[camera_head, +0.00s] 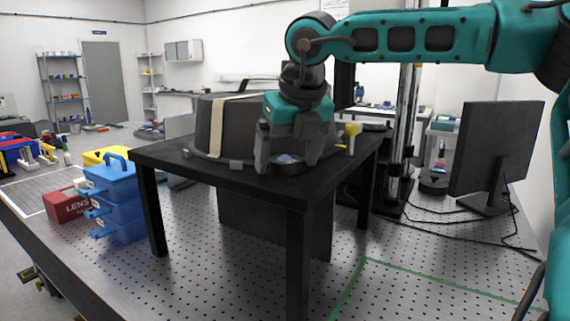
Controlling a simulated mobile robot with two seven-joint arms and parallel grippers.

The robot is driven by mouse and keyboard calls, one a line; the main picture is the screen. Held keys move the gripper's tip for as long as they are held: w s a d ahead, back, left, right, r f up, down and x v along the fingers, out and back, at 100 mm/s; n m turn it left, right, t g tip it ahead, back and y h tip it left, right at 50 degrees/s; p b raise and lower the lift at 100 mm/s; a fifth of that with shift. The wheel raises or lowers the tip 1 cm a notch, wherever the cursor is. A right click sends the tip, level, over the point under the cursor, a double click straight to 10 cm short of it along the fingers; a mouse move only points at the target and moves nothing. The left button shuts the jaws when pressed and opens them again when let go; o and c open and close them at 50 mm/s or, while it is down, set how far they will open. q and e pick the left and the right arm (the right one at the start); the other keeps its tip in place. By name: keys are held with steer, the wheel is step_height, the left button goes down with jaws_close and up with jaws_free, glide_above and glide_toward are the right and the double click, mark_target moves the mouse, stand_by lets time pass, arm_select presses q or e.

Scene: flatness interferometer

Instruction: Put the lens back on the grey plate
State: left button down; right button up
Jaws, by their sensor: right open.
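The lens (287,159), a dark ring with bluish glass, is on the front part of the black raised table. My right gripper (287,157) reaches down over it from above. It is open, with one finger on each side of the lens; whether they touch it I cannot tell. The gripper partly hides the lens. I cannot tell for sure which surface is the grey plate; a flat grey gridded panel (48,199) lies at the left of the bench. My left gripper is not in view.
A large dark drum with a cream strap (217,126) stands behind the gripper on the black table (250,184). A small yellow piece (352,131) is right of the gripper. Blue drawers (115,203) and a red box (66,204) stand left; a monitor (497,150) stands right.

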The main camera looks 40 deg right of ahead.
steer(key=shift+r, duration=0.1)
steer(key=c, duration=1.3)
